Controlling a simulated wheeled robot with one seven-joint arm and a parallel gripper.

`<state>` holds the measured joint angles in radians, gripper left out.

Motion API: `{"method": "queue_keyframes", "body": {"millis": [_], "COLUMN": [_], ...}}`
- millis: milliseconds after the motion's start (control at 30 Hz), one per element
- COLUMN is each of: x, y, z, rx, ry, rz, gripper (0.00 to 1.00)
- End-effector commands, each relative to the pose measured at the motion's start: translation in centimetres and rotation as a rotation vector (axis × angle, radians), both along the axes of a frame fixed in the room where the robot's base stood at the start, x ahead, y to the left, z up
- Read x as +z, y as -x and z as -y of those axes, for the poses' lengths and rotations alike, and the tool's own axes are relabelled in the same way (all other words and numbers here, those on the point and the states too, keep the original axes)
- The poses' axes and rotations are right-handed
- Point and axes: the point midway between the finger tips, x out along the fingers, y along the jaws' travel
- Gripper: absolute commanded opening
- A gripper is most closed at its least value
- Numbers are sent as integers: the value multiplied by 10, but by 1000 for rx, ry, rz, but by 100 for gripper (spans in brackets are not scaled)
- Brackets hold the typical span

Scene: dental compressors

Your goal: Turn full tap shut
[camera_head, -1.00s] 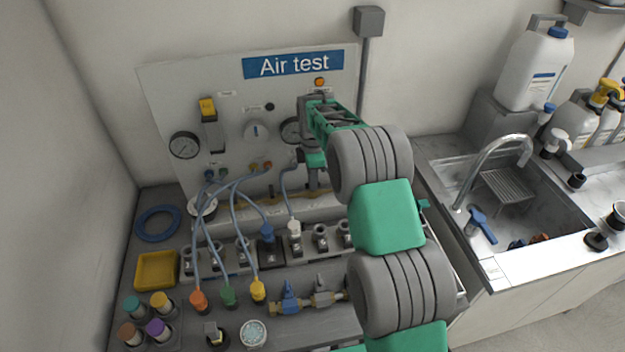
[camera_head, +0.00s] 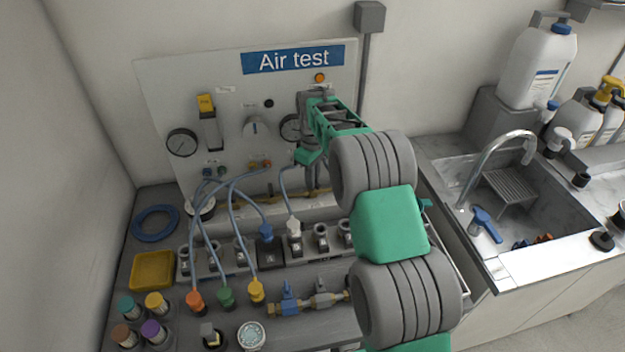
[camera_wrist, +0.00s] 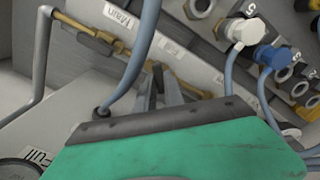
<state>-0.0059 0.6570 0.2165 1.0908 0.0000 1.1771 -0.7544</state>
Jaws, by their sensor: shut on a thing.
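My gripper (camera_head: 310,160) is at the lower right of the Air test board, below the right gauge (camera_head: 292,128). In the wrist view its grey fingers (camera_wrist: 163,88) are close together beyond the dark edge of the green hand. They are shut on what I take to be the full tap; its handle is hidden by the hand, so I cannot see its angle. A blue-grey hose (camera_wrist: 133,72) runs close beside the fingers.
A brass pipe (camera_wrist: 90,38) runs below the board. Hoses with white (camera_head: 293,227) and blue (camera_head: 265,232) connectors rise from the socket row. A blue-handled valve (camera_head: 288,292) lies on the bench. The sink (camera_head: 500,225) is at the right.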

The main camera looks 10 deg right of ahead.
Motion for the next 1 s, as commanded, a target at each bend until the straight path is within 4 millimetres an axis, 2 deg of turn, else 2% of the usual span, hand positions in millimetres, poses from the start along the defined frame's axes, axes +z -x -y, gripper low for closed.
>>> {"method": "queue_keyframes", "body": {"millis": [600,1000], "x": [0,0], "y": [0,0], "z": [0,0], "rx": [-556,-747], "ry": [1,0], "rz": [-1,-1], "gripper": [0,0]}}
